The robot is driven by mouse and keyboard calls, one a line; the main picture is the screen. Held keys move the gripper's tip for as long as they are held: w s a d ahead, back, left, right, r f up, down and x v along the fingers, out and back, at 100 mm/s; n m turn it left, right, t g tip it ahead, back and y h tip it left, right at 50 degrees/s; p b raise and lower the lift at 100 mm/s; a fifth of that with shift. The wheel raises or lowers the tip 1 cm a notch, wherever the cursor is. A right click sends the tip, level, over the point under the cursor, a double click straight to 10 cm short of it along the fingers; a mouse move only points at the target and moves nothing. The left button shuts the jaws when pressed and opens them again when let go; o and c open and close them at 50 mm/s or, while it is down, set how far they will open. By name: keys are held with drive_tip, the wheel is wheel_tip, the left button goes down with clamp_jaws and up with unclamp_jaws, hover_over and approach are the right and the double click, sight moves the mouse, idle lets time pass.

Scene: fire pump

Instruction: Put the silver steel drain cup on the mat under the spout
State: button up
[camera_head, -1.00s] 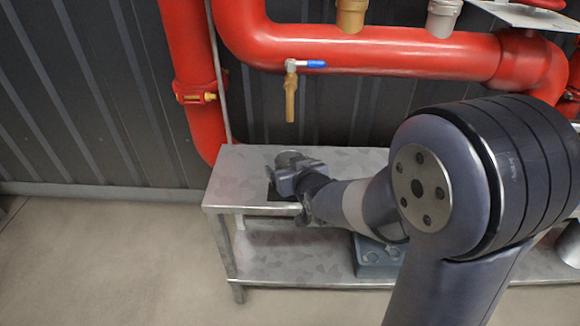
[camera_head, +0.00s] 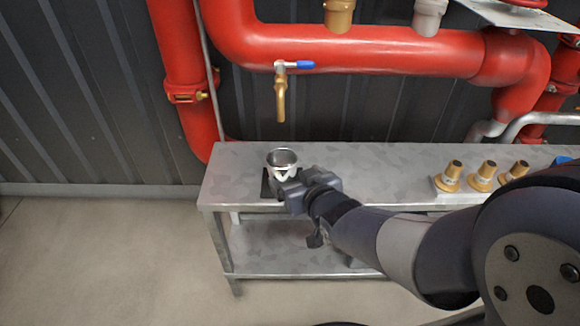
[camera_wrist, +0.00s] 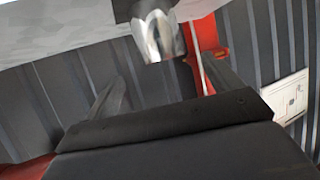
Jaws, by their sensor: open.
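The silver steel drain cup (camera_head: 283,158) stands upright on the dark mat (camera_head: 265,188) at the left end of the steel bench. The brass spout (camera_head: 280,100) with a blue lever hangs above it. My gripper (camera_head: 284,180) is open, on the near side of the cup, and overlaps its lower front in the head view. In the wrist view the cup (camera_wrist: 156,36) shows at the top, beyond the spread fingers of my gripper (camera_wrist: 163,88), with nothing between them. Part of the mat is hidden behind my gripper.
The steel bench (camera_head: 390,160) has a lower shelf (camera_head: 290,250). Several brass fittings (camera_head: 482,178) stand at its right. A red pipe (camera_head: 370,50) runs behind and above the bench. Open floor (camera_head: 100,260) lies to the left.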

drive_tip(key=shift+v, duration=0.9)
idle(0.8)
